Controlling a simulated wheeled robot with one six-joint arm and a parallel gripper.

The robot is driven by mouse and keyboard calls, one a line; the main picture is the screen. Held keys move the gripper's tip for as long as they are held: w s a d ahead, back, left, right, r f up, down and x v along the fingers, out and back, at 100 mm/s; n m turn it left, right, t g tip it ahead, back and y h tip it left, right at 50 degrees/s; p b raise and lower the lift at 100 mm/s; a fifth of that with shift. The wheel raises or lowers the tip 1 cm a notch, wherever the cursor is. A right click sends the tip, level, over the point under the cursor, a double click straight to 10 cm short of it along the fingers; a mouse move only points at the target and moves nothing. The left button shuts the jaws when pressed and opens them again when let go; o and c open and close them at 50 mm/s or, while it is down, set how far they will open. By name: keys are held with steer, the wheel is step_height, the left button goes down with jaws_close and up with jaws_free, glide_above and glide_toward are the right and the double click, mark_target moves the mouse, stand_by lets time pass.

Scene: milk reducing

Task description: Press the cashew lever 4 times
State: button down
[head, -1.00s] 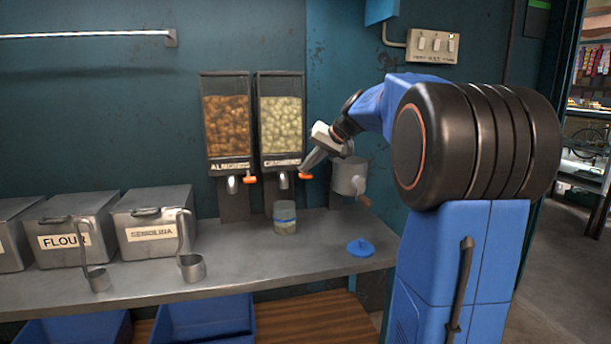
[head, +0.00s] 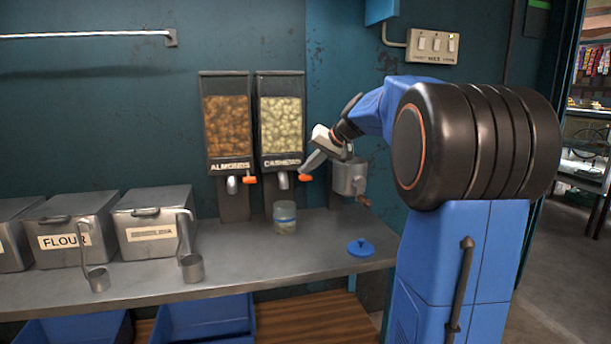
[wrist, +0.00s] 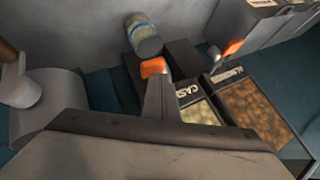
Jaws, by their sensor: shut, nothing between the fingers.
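The cashew dispenser (head: 281,125) hangs on the wall, right of the almond one, with pale nuts behind its clear front. Its orange lever (head: 305,178) sticks out right of the metal spout (head: 283,181); it also shows in the wrist view (wrist: 153,67). My gripper (head: 308,167) is shut and empty, its tips just above the lever. In the wrist view my gripper (wrist: 160,84) ends right at the lever; whether they touch is hard to tell. A clear jar (head: 285,217) with a bluish band and some pale contents stands on the counter below the spout.
The almond dispenser (head: 227,122) with its own orange lever (head: 249,179) is close on the left. A metal grinder (head: 349,176) stands right of my gripper. A blue lid (head: 360,247) lies on the counter. Metal bins (head: 152,222) and ladles are at left.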

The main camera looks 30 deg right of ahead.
steer(key=shift+f, duration=0.75)
stand_by(0.9)
steer(key=shift+r, duration=1.7)
steer(key=shift+r, duration=0.1)
steer(key=shift+r, duration=2.4)
